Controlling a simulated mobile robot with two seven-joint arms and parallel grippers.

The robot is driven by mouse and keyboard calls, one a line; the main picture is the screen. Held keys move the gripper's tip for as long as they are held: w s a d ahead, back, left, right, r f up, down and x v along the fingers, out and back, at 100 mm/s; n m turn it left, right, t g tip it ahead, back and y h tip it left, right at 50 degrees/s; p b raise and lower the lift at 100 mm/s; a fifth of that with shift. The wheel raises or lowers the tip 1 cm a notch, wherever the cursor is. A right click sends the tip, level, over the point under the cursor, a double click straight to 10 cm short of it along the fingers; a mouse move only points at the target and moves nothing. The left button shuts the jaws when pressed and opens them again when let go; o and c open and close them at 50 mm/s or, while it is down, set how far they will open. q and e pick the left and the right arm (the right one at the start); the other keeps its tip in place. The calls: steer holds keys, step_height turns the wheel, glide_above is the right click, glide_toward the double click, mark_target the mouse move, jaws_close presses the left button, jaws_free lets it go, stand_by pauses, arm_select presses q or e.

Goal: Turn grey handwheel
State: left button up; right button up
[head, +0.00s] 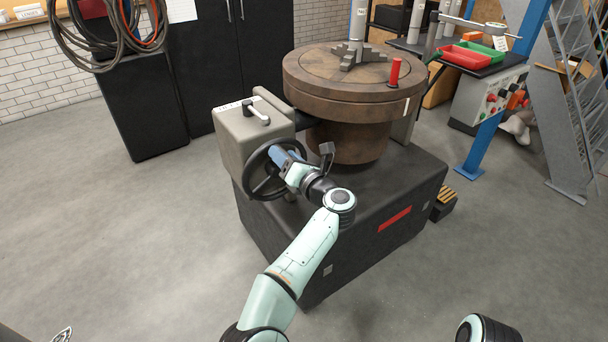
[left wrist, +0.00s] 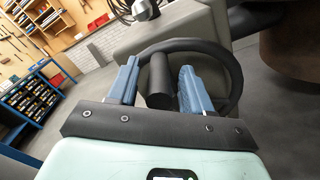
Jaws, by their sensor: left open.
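The dark grey handwheel (head: 249,163) is mounted on the front of a grey gearbox housing (head: 240,140). Its rim (left wrist: 237,80) also shows in the left wrist view. A dark cylindrical handle (left wrist: 159,82) stands out from the wheel towards my camera. My left gripper (head: 277,157) is at the wheel and hides part of it in the head view. In the left wrist view my left gripper (left wrist: 158,70) is open, with one blue finger on each side of the handle. I cannot tell whether the fingers touch it. My right gripper does not show.
The gearbox sits on a black machine base (head: 340,240) beside a large brown round table (head: 345,100). A red-handled peg (head: 394,72) stands on the round table. The grey floor (head: 130,240) at left is clear.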

arm_select(q)
steer(key=shift+v, duration=0.8)
steer(key=p+v, duration=0.1)
steer(key=v, duration=1)
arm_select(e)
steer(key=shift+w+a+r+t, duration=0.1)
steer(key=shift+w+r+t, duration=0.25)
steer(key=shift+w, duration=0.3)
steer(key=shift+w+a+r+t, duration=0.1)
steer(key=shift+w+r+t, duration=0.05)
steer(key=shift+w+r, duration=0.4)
arm_select(q)
steer(key=shift+f, duration=0.1)
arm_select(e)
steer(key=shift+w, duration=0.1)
